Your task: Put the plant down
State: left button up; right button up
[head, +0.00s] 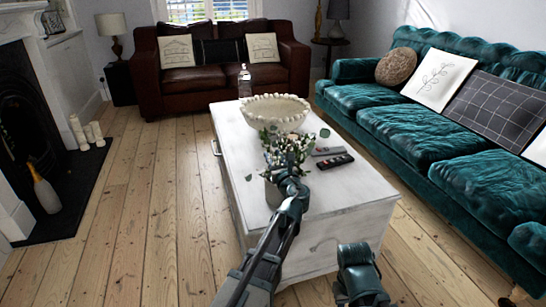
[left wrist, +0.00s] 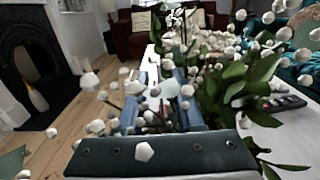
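The plant (head: 289,150), a bunch of green leaves and small white buds in a grey pot (head: 272,188), is over the near part of the white coffee table (head: 338,191) in the head view. My left gripper (head: 288,181) is at the right side of the pot. In the left wrist view the plant's leaves (left wrist: 250,85) and white buds spread around my left gripper (left wrist: 157,108), whose fingers stand a little apart with the plant between them. Foliage hides the contact and most of the pot. I cannot tell whether the pot touches the table.
A large beaded bowl (head: 275,116) stands at the table's far end. Two remotes, a dark one (head: 336,162) and a grey one (head: 327,151), lie right of the plant. The table's near right corner is bare. A teal sofa (head: 410,135) is on the right; open floor is left.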

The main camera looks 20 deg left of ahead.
pick_arm(q)
jog(key=v, duration=1.1)
jog(key=shift+s, duration=0.15)
jog(key=shift+d, duration=0.15)
jog(key=s+d+f+n+g+h, duration=0.25)
jog(key=s+f+n+g, duration=0.8)
jog(key=f+n, duration=0.55)
jog(key=s+d+f+n+g+h, duration=0.2)
jog(key=s+d+f+n+h, duration=0.1)
jog(key=s, duration=0.4)
jog(key=s+d+f+n+g+h, duration=0.2)
jog(key=s+d+f+n+h, duration=0.1)
jog(key=s+d+n, duration=0.3)
jog(key=shift+s+d+g, duration=0.3)
jog(key=shift+s+g, duration=0.05)
jog(key=shift+s, duration=0.05)
jog(key=shift+r, duration=0.15)
